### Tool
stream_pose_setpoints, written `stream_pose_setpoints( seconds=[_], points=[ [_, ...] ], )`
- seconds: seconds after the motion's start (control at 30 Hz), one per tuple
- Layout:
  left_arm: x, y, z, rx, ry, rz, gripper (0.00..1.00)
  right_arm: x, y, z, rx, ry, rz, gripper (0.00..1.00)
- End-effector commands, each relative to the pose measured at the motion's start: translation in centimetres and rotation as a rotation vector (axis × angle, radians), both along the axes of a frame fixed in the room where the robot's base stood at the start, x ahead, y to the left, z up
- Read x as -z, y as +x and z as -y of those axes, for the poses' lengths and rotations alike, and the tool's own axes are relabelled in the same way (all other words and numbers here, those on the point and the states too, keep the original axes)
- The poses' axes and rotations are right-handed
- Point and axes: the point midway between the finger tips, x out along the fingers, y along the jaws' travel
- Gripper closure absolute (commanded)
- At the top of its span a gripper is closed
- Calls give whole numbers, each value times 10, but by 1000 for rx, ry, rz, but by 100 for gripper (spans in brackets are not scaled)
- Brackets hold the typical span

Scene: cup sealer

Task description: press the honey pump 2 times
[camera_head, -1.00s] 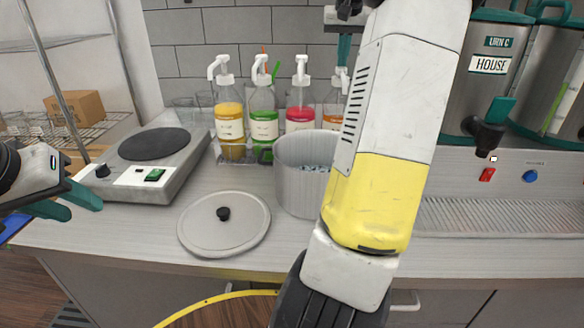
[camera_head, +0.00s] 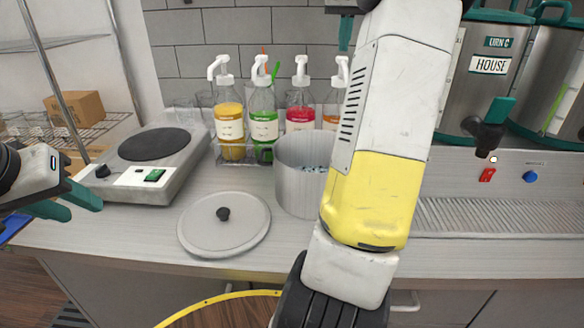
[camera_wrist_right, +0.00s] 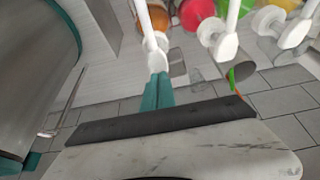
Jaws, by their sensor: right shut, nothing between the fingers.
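Several white-pump bottles stand in a row at the wall. The rightmost, with orange-amber contents, has its pump (camera_head: 340,72) raised, and my right arm partly covers its bottle (camera_head: 331,112). I cannot read its label, but it is the one under my right gripper (camera_head: 345,46). That gripper is shut and empty, pointing down just above the pump head. In the right wrist view the shut teal fingertips (camera_wrist_right: 157,76) are close to the white pump head (camera_wrist_right: 156,58); I cannot tell if they touch. My left gripper (camera_head: 70,203) is open and empty at the left.
Yellow (camera_head: 229,118), green (camera_head: 263,115) and red (camera_head: 299,110) bottles stand left of the amber one. A grey pot (camera_head: 296,180) stands in front, with a lid (camera_head: 205,235) nearby. A hot plate (camera_head: 135,180) is left; urns (camera_head: 478,90) are right.

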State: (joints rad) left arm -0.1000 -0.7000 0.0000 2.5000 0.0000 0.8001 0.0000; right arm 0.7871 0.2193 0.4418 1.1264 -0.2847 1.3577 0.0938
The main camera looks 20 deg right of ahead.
Motion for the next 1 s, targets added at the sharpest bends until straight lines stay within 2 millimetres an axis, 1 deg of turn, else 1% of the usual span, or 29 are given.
stream_pose_setpoints(
  seconds=[0.47,1.0],
  points=[
    [0,0,0,0,0,0,64,0,0,0,0,-1,2,100],
    [0,0,0,0,0,0,64,22,0,0,0,0,0,100]
  ],
)
